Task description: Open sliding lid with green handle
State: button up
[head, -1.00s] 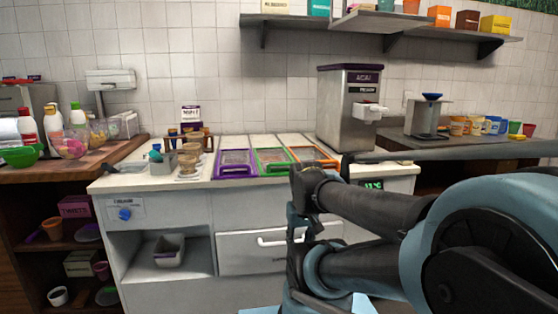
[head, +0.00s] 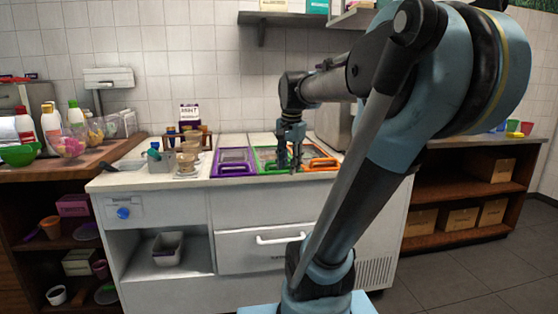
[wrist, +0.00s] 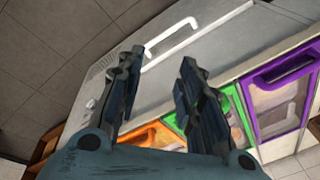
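The sliding lid with the green frame and handle (head: 263,158) lies in the counter top between the purple-framed lid (head: 233,169) and the orange-framed lid (head: 322,168). It looks closed. My gripper (head: 292,168) points down over the right part of the green lid, near the orange one, and hides some of it. In the wrist view my gripper (wrist: 161,57) is open with nothing between its fingers. The green lid (wrist: 242,108) shows there behind and right of the right finger, partly covered. I cannot tell whether a finger touches the green handle.
Cups in a holder (head: 187,163) stand left of the purple lid. A white drawer handle (head: 280,239) is on the counter front, also in the wrist view (wrist: 172,42). The dispenser (head: 333,125) behind is mostly hidden by my arm. A shelf (head: 275,18) hangs above.

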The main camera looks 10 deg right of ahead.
jog(key=w+r+m, duration=0.9)
jog(key=w+r, duration=0.4)
jog(key=w, duration=0.2)
jog(key=w+f, duration=0.1)
jog(key=f, duration=0.4)
jog(key=w+f, duration=0.1)
jog(key=f, duration=0.5)
jog(key=w+f, duration=0.1)
jog(key=f, duration=0.5)
jog(key=shift+w+f, duration=0.1)
jog(key=shift+w, duration=0.2)
grip_shut()
